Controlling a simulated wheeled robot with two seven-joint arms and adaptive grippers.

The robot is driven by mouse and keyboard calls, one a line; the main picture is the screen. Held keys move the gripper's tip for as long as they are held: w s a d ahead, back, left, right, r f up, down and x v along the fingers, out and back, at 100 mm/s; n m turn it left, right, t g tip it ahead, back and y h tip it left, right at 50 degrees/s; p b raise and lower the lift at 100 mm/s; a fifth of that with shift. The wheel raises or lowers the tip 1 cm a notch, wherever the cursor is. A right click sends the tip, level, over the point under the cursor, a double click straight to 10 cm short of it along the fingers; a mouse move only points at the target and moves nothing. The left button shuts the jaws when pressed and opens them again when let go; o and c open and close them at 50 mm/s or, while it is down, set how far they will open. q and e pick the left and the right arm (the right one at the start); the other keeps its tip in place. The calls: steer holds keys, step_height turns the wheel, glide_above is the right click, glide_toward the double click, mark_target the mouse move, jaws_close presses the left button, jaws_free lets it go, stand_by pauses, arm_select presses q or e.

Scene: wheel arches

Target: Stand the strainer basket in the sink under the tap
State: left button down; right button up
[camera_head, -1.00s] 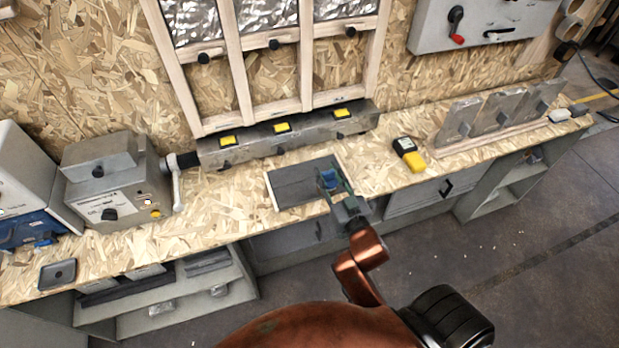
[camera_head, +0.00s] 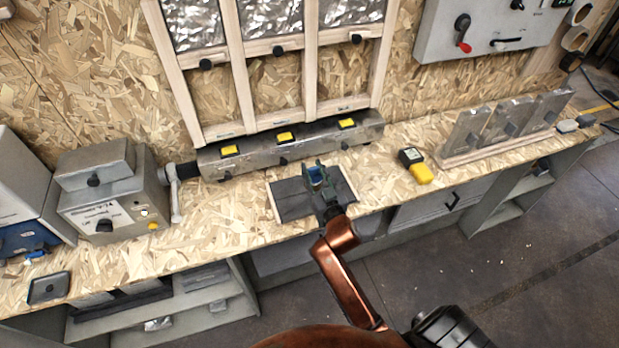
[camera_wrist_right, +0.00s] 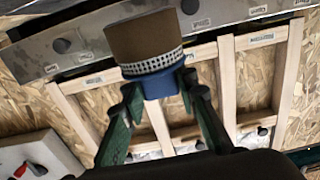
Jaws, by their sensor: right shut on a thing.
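My right gripper (camera_head: 318,174) is over the dark panel on the bench, near its far edge. Its green fingers are shut on a blue piece (camera_head: 314,177), which shows larger in the right wrist view (camera_wrist_right: 163,82). There a pale perforated band and a brown cylindrical part (camera_wrist_right: 143,38) adjoin the blue part. This may be the strainer basket; the frames do not make it certain. I cannot make out a sink or a tap. My left gripper is not in view.
The dark panel (camera_head: 290,200) with pale wooden side strips lies on the chipboard bench. Behind it stands a grey metal bar (camera_head: 265,150) with yellow labels. A black-and-yellow device (camera_head: 416,166) lies to the right, a grey machine (camera_head: 105,195) to the left.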

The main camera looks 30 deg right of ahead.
steer(key=shift+w+f, duration=0.15)
steer(key=shift+f, duration=0.05)
steer(key=f, duration=0.1)
steer(key=f+b, duration=0.1)
steer(key=f, duration=0.1)
steer(key=shift+w+a+f+b, duration=0.1)
steer(key=shift+w+f+b, duration=0.15)
steer(key=shift+f+b, duration=0.15)
steer(key=shift+r, duration=0.1)
steer(key=o, duration=1.2)
steer(key=shift+c, duration=0.2)
